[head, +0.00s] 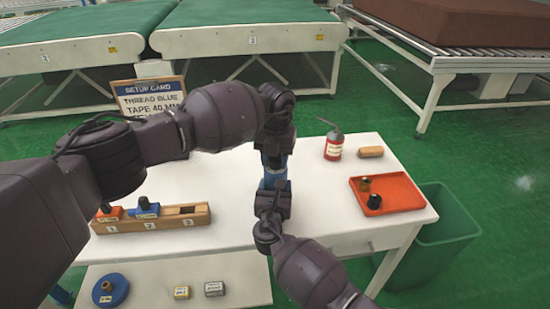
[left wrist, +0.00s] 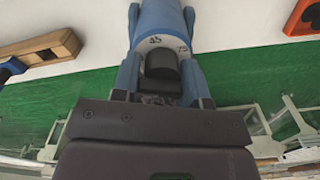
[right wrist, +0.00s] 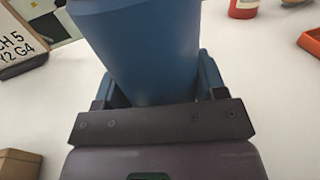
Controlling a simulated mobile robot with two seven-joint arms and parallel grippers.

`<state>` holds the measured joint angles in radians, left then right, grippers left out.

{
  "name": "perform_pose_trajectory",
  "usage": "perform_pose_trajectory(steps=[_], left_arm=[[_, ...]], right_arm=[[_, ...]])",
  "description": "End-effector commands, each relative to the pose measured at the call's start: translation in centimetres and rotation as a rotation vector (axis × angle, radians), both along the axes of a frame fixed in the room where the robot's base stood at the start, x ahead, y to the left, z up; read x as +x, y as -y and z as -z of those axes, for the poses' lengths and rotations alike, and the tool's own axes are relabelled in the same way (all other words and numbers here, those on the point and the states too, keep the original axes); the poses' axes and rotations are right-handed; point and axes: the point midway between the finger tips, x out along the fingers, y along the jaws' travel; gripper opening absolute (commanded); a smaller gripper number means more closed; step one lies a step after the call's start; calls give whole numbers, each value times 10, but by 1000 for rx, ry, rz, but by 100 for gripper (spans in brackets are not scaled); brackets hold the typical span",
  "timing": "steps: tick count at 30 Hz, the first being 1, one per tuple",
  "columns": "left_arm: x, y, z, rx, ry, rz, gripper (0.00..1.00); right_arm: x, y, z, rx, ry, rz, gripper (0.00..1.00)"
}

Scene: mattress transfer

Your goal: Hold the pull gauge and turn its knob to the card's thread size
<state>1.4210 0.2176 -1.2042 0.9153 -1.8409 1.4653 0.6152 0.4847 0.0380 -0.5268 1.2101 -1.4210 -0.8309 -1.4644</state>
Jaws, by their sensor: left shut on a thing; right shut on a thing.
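A blue pull gauge (head: 274,178) is held between my two grippers above the white table. The knob's pointer and the other marks cannot be made out. My right gripper (right wrist: 152,85) is shut on the blue gauge body (right wrist: 140,50). The setup card (head: 150,95) stands at the back left and reads THREAD BLUE, TAPE 40 MM; my left arm covers its lower part. It shows partly in the right wrist view (right wrist: 22,38).
A wooden rack (head: 160,225) with numbered slots holds an orange and a blue item; slot 3 looks empty. An orange tray (head: 405,196) with two small items, a red can (head: 334,148) and a brush-like block (head: 370,152) stand right. A green bin (head: 440,240) is beside the table.

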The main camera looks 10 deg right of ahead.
Motion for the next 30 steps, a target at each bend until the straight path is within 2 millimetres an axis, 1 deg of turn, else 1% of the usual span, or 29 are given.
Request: perform_pose_trajectory(steps=[1, 9, 23, 24, 28, 30], left_arm=[[-1, 3, -2, -3, 0, -17, 17], [-1, 3, -2, -5, 2, -93, 17], [0, 3, -2, -8, 4, -107, 16], [0, 3, -2, -8, 4, -107, 42], [0, 3, -2, -7, 4, -107, 61], [0, 2, -2, -5, 4, -108, 61]], right_arm=[[0, -3, -2, -5, 3, -6, 20], [0, -4, -2, -5, 4, -8, 20], [-1, -5, -3, -5, 4, -10, 20], [-1, -6, -3, -5, 4, -11, 20], [-1, -5, -3, -4, 4, -9, 20], [0, -4, -3, -3, 4, -8, 20]])
